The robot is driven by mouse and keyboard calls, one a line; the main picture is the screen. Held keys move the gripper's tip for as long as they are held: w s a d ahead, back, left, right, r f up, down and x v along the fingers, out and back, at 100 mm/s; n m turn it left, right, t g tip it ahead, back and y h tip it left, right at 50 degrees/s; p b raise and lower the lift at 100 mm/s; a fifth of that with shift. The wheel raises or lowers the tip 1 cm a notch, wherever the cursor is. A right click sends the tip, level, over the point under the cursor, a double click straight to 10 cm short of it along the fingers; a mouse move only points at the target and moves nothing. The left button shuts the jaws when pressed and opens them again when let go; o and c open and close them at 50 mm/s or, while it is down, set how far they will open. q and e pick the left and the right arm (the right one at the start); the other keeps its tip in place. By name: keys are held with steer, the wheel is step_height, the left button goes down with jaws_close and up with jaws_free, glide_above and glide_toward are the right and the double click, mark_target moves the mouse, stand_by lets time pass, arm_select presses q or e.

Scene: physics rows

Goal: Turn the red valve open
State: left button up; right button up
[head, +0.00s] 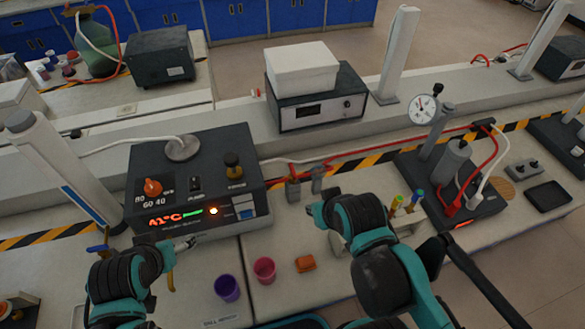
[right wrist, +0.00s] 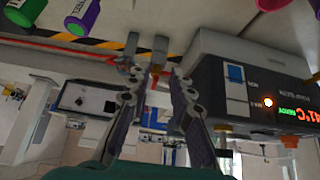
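A red line runs along the back of the bench and passes two small grey upright fittings (head: 293,189). An orange-red round knob (head: 152,187) sits on the dark heater box (head: 205,165). My right gripper (head: 317,210) is in front of the fittings, its fingers mostly hidden by its own arm in the head view.
A small rack with coloured tubes (head: 406,205) is right of my right gripper. A gauge stand (head: 423,109) is farther right.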

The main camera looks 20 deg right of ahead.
steer(key=w+r+g+p, duration=0.2)
steer(key=w+r, duration=0.2)
steer(key=g+p, duration=0.4)
steer(key=g, duration=0.1)
glide_above(293, 169)
step_height(293, 169, down, 3)
steer(key=shift+s+r, duration=0.1)
steer(key=shift+s, duration=0.05)
steer(key=shift+f, duration=0.3)
steer(key=shift+w+f, duration=0.2)
steer(key=shift+f, duration=0.1)
step_height(293, 169, down, 7)
steer(key=shift+f+b, duration=0.1)
steer(key=shift+b, duration=1.05)
jaws_close()
